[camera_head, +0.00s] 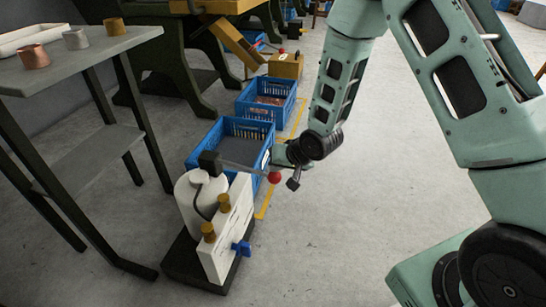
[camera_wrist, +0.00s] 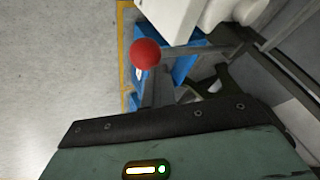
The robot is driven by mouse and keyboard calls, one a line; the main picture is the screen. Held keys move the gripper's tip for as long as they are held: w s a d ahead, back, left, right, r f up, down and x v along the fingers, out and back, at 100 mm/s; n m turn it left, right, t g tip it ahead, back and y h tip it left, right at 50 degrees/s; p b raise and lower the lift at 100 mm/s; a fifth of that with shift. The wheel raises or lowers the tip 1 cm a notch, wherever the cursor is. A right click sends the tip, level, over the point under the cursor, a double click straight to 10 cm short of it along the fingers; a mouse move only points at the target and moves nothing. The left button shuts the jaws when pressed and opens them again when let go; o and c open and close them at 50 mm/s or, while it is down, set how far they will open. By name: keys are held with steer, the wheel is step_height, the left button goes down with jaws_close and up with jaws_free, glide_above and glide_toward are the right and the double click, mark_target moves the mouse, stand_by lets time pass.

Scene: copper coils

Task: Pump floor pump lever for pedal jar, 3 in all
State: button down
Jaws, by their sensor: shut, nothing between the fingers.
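The floor pump has a white rounded jar (camera_head: 187,201) on a dark base and a white upright panel (camera_head: 226,243) in front. Its lever (camera_head: 240,168) runs from a black block on top of the jar to a red ball knob (camera_head: 274,178). The lever looks close to level, dipping slightly towards the knob. My gripper (camera_head: 293,183) is shut and empty, close beside the knob on its right; I cannot tell whether they touch. In the wrist view the red knob (camera_wrist: 146,54) shows just beyond my fingers (camera_wrist: 157,90), with white pump parts (camera_wrist: 172,18) behind it.
Blue crates (camera_head: 187,162) (camera_head: 243,106) stand on the floor behind the pump, along a yellow floor line (camera_head: 264,204). A grey table (camera_head: 95,52) with copper pieces (camera_head: 34,57) and a white tray (camera_head: 28,38) is at the left.

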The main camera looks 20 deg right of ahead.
steer(key=shift+s+d, duration=0.1)
step_height(320, 180, up, 7)
steer(key=a+p, duration=0.1)
steer(key=p, duration=0.5)
steer(key=shift+w+p, duration=0.3)
steer(key=shift+w, duration=0.1)
stand_by(0.3)
steer(key=shift+r, duration=0.1)
steer(key=r+p, duration=0.4)
steer(key=r, duration=0.1)
steer(key=shift+w+a, duration=0.2)
steer(key=shift+a, duration=0.05)
steer(key=shift+f, duration=0.1)
stand_by(0.6)
stand_by(1.9)
